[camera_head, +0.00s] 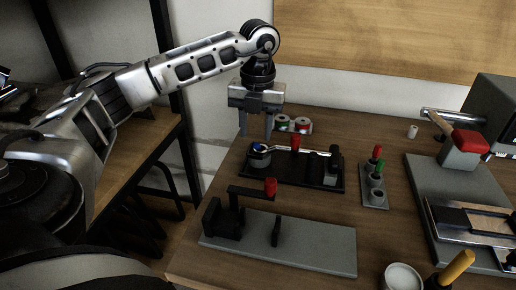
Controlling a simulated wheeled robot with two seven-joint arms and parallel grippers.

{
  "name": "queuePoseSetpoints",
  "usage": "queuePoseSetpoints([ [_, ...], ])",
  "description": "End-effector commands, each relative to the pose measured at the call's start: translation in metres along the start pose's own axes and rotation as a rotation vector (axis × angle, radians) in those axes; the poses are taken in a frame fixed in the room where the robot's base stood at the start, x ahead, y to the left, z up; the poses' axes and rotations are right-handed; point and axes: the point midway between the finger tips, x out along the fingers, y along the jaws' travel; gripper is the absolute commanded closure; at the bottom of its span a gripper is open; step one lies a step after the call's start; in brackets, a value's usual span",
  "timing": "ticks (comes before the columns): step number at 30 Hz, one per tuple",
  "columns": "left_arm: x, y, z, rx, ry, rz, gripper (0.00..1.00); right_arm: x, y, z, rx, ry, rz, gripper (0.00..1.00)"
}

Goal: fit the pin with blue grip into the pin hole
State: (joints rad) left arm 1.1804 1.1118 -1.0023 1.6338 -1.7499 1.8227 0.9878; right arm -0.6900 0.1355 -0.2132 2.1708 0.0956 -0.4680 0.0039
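A small blue part (259,148), which looks like the blue grip of a pin, shows at the top of a short grey cylinder (259,160). The cylinder stands at the left end of a black fixture (298,175). A grey block with round sockets (375,195) stands to the right; a red-topped pin (377,152) and a green-topped pin (380,165) show at its far end. I cannot tell which opening is the pin hole. My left gripper (256,133) points down with its fingers apart and empty, just above the blue part. My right gripper is out of view.
A grey plate (310,245) with a black clamp and red knob (270,187) lies in front. Two small spools (292,124) stand behind the fixture. A red-topped device (465,150) on a grey base is at right. A white cup (403,277) and yellow handle (455,267) are near the front.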

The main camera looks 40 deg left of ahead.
Motion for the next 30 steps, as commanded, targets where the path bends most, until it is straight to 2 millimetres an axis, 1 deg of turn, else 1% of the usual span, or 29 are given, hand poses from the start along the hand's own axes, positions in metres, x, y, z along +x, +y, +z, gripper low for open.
queuePoseSetpoints([
  [5, 0.012, 0.000, -0.001, 0.001, 0.001, 0.001, 0.61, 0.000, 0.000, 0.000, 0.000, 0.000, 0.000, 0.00],
  [10, 0.038, -0.002, -0.002, 0.001, 0.003, 0.002, 0.61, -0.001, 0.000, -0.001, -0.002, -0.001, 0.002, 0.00],
  [13, 0.050, -0.002, -0.001, 0.000, 0.001, 0.001, 0.61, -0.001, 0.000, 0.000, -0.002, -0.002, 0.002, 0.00],
  [16, 0.056, -0.003, -0.001, 0.001, 0.000, 0.000, 0.61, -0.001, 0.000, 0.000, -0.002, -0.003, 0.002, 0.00],
  [22, 0.057, -0.003, -0.001, 0.001, -0.001, 0.000, 0.61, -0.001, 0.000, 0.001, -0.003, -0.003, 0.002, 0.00],
  [23, 0.056, -0.003, -0.001, 0.001, -0.001, 0.000, 0.66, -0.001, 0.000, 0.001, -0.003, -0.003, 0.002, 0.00],
  [24, 0.056, -0.003, -0.001, 0.001, -0.001, 0.000, 0.77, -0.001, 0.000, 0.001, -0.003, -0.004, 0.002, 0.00],
  [26, 0.056, -0.003, -0.001, 0.001, -0.001, 0.000, 0.94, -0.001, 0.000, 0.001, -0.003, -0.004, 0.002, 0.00],
  [27, 0.056, -0.003, -0.001, 0.001, -0.001, 0.000, 1.00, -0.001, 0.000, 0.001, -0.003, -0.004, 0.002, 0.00],
  [30, 0.056, -0.003, -0.001, 0.001, -0.001, -0.001, 1.00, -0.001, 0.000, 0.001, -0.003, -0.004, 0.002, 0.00],
])
